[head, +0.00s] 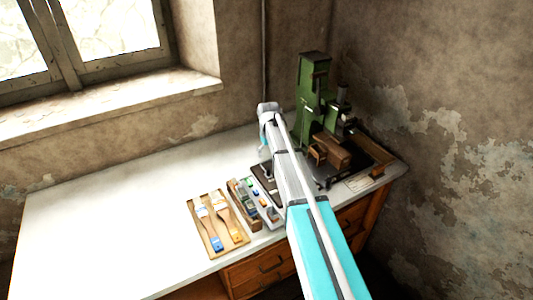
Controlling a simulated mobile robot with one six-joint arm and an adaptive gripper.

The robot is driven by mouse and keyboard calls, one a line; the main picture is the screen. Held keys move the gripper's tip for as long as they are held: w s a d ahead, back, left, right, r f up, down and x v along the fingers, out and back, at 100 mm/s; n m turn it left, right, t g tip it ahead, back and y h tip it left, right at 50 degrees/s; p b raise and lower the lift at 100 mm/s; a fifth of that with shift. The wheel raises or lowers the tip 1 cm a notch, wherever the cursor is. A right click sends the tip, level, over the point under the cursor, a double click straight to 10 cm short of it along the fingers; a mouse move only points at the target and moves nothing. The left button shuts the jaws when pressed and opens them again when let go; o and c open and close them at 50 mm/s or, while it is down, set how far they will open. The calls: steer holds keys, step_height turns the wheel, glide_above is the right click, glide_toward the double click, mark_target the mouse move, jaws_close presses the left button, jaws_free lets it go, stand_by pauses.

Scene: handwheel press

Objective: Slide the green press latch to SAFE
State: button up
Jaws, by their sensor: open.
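The green press (312,92) stands at the back right of the white table. A brown block (332,152) sits low at its front. I cannot make out the green press latch or any SAFE marking at this size. My arm reaches up from the lower right, and its wrist end shows just left of the press. My gripper does not show; the arm's end hides whatever is below it. I cannot tell whether anything touches the press.
A tan tray (193,212) with brushes lies at the table front, beside a narrow box (257,222) of small items. A dark plate (262,175) lies partly behind my arm. A wooden tray (377,150) stands right of the press near the wall. The table's left side is clear.

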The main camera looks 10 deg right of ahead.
mark_target(269, 169)
steer(key=shift+f, duration=0.15)
step_height(269, 169, down, 10)
steer(key=b, duration=0.9)
steer(key=shift+r+b, duration=0.2)
steer(key=shift+b, duration=0.2)
jaws_close()
